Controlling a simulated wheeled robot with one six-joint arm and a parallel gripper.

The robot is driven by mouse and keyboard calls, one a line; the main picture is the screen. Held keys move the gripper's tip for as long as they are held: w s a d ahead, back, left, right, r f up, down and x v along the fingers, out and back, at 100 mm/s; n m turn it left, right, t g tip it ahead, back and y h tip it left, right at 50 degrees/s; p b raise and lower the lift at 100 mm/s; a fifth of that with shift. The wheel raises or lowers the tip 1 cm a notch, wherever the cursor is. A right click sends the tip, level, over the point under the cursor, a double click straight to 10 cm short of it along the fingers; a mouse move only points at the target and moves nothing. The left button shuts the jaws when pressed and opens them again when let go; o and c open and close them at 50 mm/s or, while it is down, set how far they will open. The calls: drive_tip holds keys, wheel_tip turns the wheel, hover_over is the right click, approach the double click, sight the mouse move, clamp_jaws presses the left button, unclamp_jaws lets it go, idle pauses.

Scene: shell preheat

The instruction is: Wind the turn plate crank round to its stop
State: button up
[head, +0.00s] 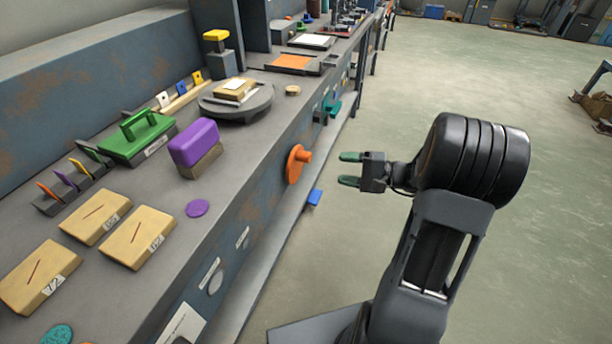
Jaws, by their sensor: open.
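The orange crank (295,165) sits on the blue front face of the bench, with its knob sticking out to the right. The round grey turn plate (262,108) is on the bench top above it and carries a tan block with a white piece on top. My gripper (351,170) is open and empty, with its green-tipped fingers pointing left at the crank. It is apart from the crank, a short way to the right of the knob in the picture.
A teal handle (332,108) and a blue piece (314,197) stick out from the bench front near the crank. A purple block (194,143), green handled block (137,138) and wooden blocks (137,237) stand on the bench.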

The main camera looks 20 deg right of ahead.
sight(310, 159)
drive_tip(key=shift+m+t, duration=0.4)
drive_tip(key=shift+t, duration=0.5)
drive_tip(key=b+x, duration=0.1)
drive_tip(key=x, duration=0.3)
drive_tip(key=w+f+b+x, duration=0.1)
drive_tip(key=x, duration=0.3)
drive_tip(key=d+b+x, duration=0.1)
drive_tip(key=x, duration=0.3)
drive_tip(key=shift+w+a+f, duration=0.1)
drive_tip(key=shift+w+f, duration=0.2)
drive_tip(key=shift+w, duration=0.05)
drive_tip(key=shift+c, duration=0.3)
drive_tip(key=c, duration=0.9)
